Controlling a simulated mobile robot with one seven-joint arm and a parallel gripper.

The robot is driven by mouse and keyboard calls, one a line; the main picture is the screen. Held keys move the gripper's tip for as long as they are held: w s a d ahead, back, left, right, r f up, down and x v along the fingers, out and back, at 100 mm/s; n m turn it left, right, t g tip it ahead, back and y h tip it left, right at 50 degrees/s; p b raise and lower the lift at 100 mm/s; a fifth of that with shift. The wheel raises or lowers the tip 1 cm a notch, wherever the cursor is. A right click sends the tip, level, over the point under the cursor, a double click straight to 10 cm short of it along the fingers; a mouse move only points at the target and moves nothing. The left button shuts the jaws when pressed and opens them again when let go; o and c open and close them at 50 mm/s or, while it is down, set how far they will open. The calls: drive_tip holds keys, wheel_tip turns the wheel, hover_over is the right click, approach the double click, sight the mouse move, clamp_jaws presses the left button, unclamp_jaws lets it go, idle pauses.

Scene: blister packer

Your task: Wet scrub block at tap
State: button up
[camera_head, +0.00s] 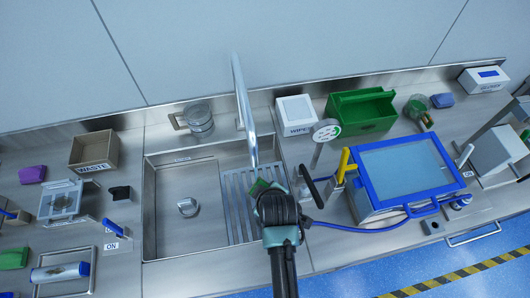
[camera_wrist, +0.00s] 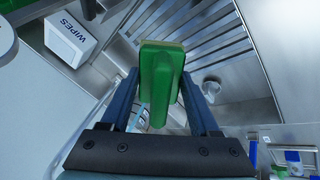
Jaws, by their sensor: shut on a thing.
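My gripper (camera_head: 268,190) is shut on a green scrub block (camera_wrist: 160,75), with a blue finger on each side of it in the wrist view. The block has a thin yellowish layer along its upper edge. The steel sink (camera_head: 165,235) lies left of my gripper. I cannot see water running.
A white wipes box (camera_head: 296,113) and an open green bin (camera_head: 362,110) stand behind on the right. A blue-framed screen (camera_head: 404,168) and yellow and black handles (camera_head: 343,164) stand close right of my gripper. A waste box (camera_head: 94,151) is left. The sink's left part is mostly clear.

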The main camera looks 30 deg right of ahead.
drive_tip(key=s+a+p, duration=0.2)
drive_tip(key=s, duration=0.4)
drive_tip(key=shift+p, duration=0.4)
idle(1.1)
drive_tip(key=s+a+r+p, duration=0.1)
drive_tip(key=s+r+p, duration=0.2)
drive_tip(key=s+r, duration=0.1)
drive_tip(key=shift+s+a, duration=0.25)
drive_tip(key=shift+s, duration=0.2)
idle(0.7)
drive_tip(key=w+a+f+m+g+h+b, duration=0.1)
drive_tip(key=w+a+f+m+b, duration=0.2)
drive_tip(key=b, duration=0.5)
drive_tip(key=w+a+f+m+h+b, duration=0.1)
drive_tip(key=w+a+f+m+b, duration=0.2)
drive_tip(key=w+a+f+b, duration=0.2)
drive_tip(key=a+b, duration=0.3)
drive_tip(key=b, duration=0.1)
drive_tip(key=shift+a+g+h, duration=0.15)
drive_tip(key=shift+g+h, duration=0.15)
drive_tip(key=shift+g, duration=0.1)
